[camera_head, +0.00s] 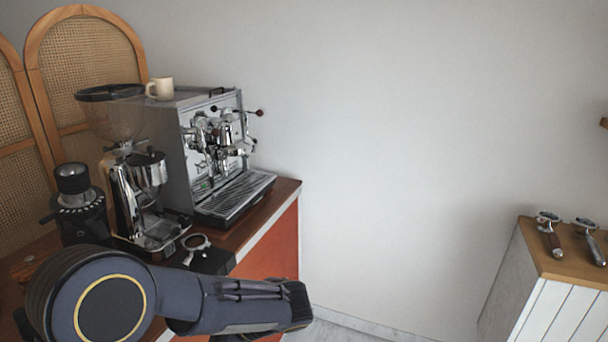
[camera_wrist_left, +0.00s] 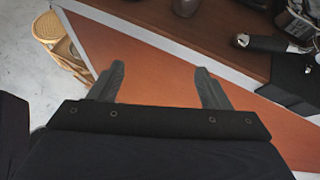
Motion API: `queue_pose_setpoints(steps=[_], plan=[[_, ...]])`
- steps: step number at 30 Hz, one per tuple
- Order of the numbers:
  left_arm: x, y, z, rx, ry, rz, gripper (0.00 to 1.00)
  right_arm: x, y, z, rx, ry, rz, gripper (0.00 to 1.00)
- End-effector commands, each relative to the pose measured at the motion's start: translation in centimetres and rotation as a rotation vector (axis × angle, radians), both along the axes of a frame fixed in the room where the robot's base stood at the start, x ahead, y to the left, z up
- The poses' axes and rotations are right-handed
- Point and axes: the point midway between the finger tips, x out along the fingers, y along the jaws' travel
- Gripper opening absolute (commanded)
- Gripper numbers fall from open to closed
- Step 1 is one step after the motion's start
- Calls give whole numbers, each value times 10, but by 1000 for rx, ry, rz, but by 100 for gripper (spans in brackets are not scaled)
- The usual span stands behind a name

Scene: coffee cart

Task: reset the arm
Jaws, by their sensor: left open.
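My left arm comes in from the lower left in the head view, in front of the coffee cart. The end of the arm is at the lower middle, and its fingers are hard to make out there. In the left wrist view my left gripper (camera_wrist_left: 160,88) has its two grey fingers spread apart with nothing between them. Behind the fingers is the orange side panel of the cart (camera_wrist_left: 150,62). My right gripper is in neither view.
The cart top holds an espresso machine (camera_head: 212,150), a tall grinder (camera_head: 125,185), a small black grinder (camera_head: 77,205) and a portafilter (camera_head: 195,242) on a black block. A beige cup (camera_head: 160,88) stands on the machine. A white cabinet (camera_head: 530,290) at right carries two portafilters (camera_head: 550,235).

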Motion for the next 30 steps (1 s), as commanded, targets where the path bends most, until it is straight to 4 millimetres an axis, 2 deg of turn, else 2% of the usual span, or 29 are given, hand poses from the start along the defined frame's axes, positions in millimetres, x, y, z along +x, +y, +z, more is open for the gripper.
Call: queue_pose_setpoints(steps=[8, 11, 16, 21, 24, 30], plan=[[-37, 31, 4, -223, -78, 190, 71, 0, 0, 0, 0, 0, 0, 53], [-58, 41, 5, -337, -129, 294, 71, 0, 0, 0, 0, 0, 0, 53], [-107, 52, 6, -614, -275, 564, 71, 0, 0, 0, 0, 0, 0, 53], [-153, 43, 9, -927, -489, 900, 71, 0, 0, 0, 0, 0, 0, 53], [-171, 31, 13, -1102, -627, 1097, 71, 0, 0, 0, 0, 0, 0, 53], [-186, 13, 23, -1364, -852, 1394, 71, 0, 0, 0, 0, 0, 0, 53]])
